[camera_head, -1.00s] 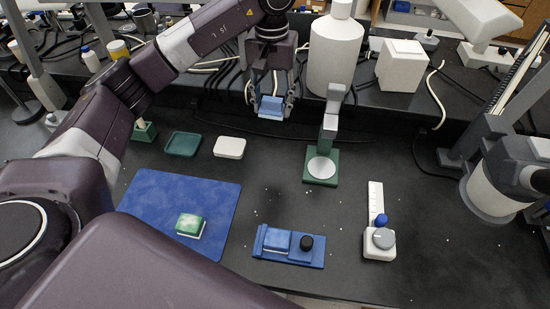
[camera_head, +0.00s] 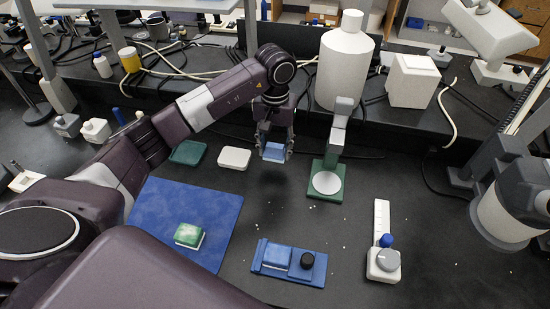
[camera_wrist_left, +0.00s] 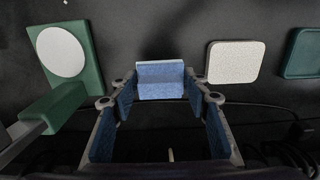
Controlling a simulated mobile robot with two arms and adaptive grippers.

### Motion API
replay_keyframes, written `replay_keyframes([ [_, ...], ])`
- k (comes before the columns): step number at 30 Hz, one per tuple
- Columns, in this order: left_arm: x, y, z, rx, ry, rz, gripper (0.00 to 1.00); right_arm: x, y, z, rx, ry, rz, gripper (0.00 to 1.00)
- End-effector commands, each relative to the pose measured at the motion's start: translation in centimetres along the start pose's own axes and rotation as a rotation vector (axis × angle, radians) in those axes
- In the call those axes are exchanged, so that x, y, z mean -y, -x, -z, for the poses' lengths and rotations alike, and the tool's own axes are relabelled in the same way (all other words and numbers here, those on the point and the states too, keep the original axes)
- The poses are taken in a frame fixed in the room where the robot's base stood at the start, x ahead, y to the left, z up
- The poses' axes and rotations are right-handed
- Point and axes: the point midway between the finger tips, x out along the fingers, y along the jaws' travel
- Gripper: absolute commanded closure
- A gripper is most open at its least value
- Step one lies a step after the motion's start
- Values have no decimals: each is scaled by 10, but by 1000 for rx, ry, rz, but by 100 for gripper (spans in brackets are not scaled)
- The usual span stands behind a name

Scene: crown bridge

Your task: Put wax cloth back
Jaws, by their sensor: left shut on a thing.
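My left gripper (camera_head: 273,148) is shut on a small light-blue block-like piece (camera_head: 274,152) with a paler edge, which may be the wax cloth. It hangs above the black bench, between a white pad (camera_head: 234,158) and a green-based stand with a round white plate (camera_head: 326,182). In the left wrist view the piece (camera_wrist_left: 160,80) sits between the fingertips (camera_wrist_left: 158,88), with the white pad (camera_wrist_left: 235,62) to its right. I cannot tell how high it is above the bench. My right gripper is not in view.
A green tray (camera_head: 188,152) lies left of the white pad. A blue mat (camera_head: 175,212) carries a green-and-white block (camera_head: 189,235). A large white bottle (camera_head: 344,70) stands behind.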

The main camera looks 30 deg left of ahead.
Motion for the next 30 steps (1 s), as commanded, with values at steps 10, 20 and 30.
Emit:
replay_keyframes([
  [10, 0, -35, -1, 4, 1, 0, 80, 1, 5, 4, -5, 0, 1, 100],
  [20, 0, -49, 0, -1, 0, 0, 80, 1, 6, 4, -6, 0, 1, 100],
  [30, 0, -52, 0, -1, 0, 0, 40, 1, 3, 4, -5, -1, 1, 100],
])
